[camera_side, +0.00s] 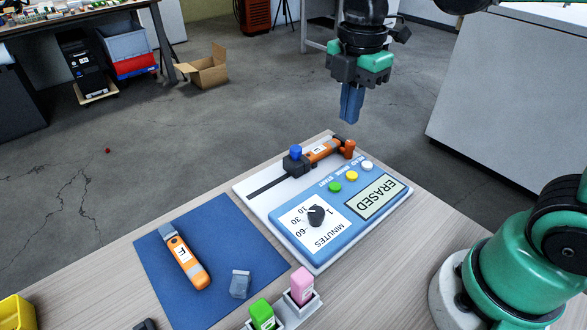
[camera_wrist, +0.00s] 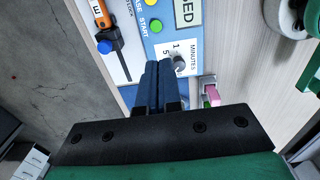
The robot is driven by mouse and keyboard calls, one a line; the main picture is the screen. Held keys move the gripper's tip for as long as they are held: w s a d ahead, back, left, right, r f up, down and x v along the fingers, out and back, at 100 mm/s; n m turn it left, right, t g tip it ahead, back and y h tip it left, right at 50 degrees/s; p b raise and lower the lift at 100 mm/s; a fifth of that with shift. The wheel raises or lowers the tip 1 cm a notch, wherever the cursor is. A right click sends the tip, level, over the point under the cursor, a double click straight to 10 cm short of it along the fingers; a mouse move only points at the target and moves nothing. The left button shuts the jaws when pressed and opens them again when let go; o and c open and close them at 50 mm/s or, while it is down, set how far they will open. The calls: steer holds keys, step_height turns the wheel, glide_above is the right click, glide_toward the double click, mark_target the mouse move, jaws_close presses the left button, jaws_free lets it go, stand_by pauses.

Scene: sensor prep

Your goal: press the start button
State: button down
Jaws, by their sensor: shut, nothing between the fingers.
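The green start button (camera_side: 335,187) is on the blue and white panel (camera_side: 273,218), beside the word START. It also shows in the wrist view (camera_wrist: 155,25), beyond the tips of my fingers. A yellow button (camera_side: 351,175) and a white button (camera_side: 367,166) sit in line with it. The display (camera_side: 379,197) reads ERASED. My gripper (camera_side: 349,119) is shut and empty. It hangs pointing down above the far side of the panel, apart from it. In the wrist view the closed blue fingers (camera_wrist: 158,64) partly cover the dial area.
An orange device (camera_side: 322,151) lies in the panel's holder by a blue-knobbed slider (camera_side: 295,153). A black dial (camera_side: 316,214) stands on the panel. Another orange device (camera_side: 184,260) and a grey cap (camera_side: 240,285) lie on a blue mat (camera_side: 160,285). Green (camera_side: 262,315) and pink (camera_side: 301,286) pieces stand nearby.

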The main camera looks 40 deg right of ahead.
mark_target(337, 188)
step_height(337, 188, down, 14)
steer(key=shift+w+r, duration=0.1)
steer(key=shift+w, duration=0.05)
stand_by(0.5)
steer(key=shift+f, duration=0.9)
steer(key=shift+r, duration=4.45)
steer(key=r+m+t, duration=0.1)
steer(key=m+t, duration=0.1)
steer(key=m, duration=0.4)
steer(key=s+r+m+t, duration=0.1)
steer(key=m+t, duration=0.1)
steer(key=m, duration=0.4)
steer(key=d+r+m+t, duration=0.1)
steer(key=m+t, duration=0.2)
steer(key=m, duration=0.3)
steer(key=shift+s, duration=0.3)
